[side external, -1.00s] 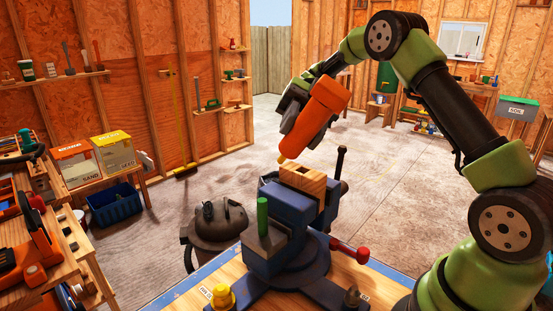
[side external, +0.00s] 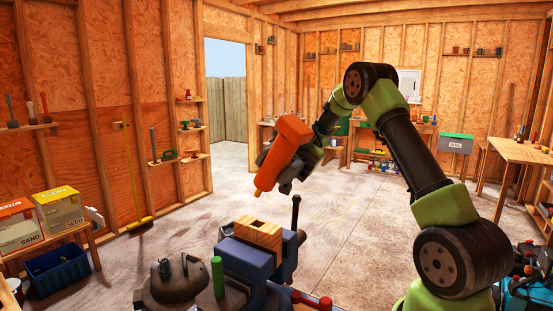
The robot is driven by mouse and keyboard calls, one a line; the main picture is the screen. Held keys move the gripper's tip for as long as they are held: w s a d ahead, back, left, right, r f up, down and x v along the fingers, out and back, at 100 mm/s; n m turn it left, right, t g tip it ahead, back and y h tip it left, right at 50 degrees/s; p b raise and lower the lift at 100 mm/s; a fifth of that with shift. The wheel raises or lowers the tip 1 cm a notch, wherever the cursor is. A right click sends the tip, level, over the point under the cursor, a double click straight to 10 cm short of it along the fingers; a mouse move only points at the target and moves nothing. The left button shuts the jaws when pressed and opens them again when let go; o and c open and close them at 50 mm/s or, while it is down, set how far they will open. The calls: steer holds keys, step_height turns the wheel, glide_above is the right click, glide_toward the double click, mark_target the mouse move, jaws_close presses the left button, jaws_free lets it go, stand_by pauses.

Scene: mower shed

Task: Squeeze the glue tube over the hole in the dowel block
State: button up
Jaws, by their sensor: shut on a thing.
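The orange glue tube (side external: 279,156) is held tilted in the air, its small yellowish nozzle (side external: 257,192) pointing down and slightly left. My gripper (side external: 291,172) is shut on the tube, partly hidden behind it. The wooden dowel block (side external: 268,236) is clamped in a blue vise (side external: 246,262). No glue is visible.
A green upright cylinder (side external: 217,276) stands at the vise's front. The dark vise handle (side external: 295,212) rises right of the block. A dark rounded machine (side external: 176,285) is at left. Open concrete floor (side external: 340,215) lies behind.

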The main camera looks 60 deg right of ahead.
glide_above(277, 228)
steer(key=shift+f, duration=2.75)
steer(key=shift+c, duration=0.5)
steer(key=shift+r, duration=3.05)
